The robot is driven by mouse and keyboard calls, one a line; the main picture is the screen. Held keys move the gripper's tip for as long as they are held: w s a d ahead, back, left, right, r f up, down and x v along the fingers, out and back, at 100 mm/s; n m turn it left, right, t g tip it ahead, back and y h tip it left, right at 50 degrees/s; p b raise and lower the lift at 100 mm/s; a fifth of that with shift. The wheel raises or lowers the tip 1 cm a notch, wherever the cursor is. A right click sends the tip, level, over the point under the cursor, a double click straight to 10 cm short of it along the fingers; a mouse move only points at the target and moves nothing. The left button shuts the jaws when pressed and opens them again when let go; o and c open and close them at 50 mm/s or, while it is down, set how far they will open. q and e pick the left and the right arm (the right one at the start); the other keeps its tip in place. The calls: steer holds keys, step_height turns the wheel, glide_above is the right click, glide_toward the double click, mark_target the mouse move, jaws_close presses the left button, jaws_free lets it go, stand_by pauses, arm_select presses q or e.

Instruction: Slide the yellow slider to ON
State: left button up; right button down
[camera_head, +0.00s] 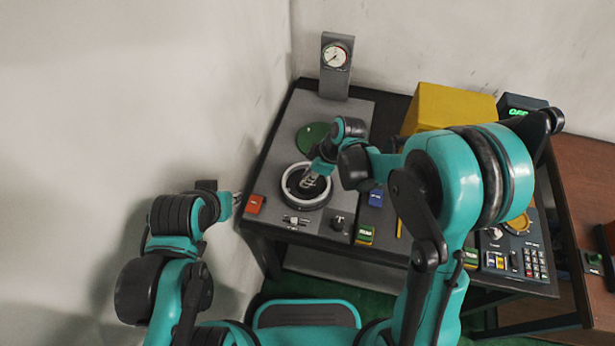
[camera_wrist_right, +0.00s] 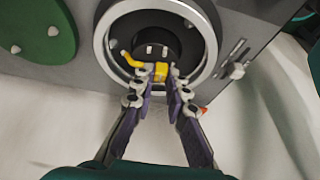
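A yellow piece (camera_wrist_right: 160,71) with a curved end reaching left sits inside a light ring (camera_head: 289,190) with a dark centre. I take it for the yellow slider, but its ON and OFF marks do not show. My right gripper (camera_head: 311,180) is over the ring. In the right wrist view, the right gripper's fingertips (camera_wrist_right: 161,73) close in on both sides of the yellow piece and appear to touch it. In the head view the fingers hide it. My left gripper (camera_head: 235,199) is beside the panel's left edge, away from the ring; its finger gap is too small to read.
A yellow box (camera_head: 452,105) and a keypad (camera_head: 535,262) lie to the right.

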steer(key=shift+w+d, duration=0.15)
steer(key=shift+w, duration=0.4)
steer(key=shift+w+d, duration=0.15)
steer(key=shift+w, duration=0.4)
steer(key=c, duration=1.5)
jaws_free()
steer(key=shift+c, duration=0.2)
steer(key=shift+r, duration=0.1)
steer(key=v, duration=1.2)
steer(key=s+d+r+m+t+h, duration=0.3)
steer(key=s+d+m+t, duration=0.3)
steer(key=s+d+m, duration=0.6)
steer(key=s+m+h, duration=0.1)
steer(key=s+m, duration=0.2)
steer(key=shift+s+r, duration=0.15)
steer(key=shift+s, duration=0.1)
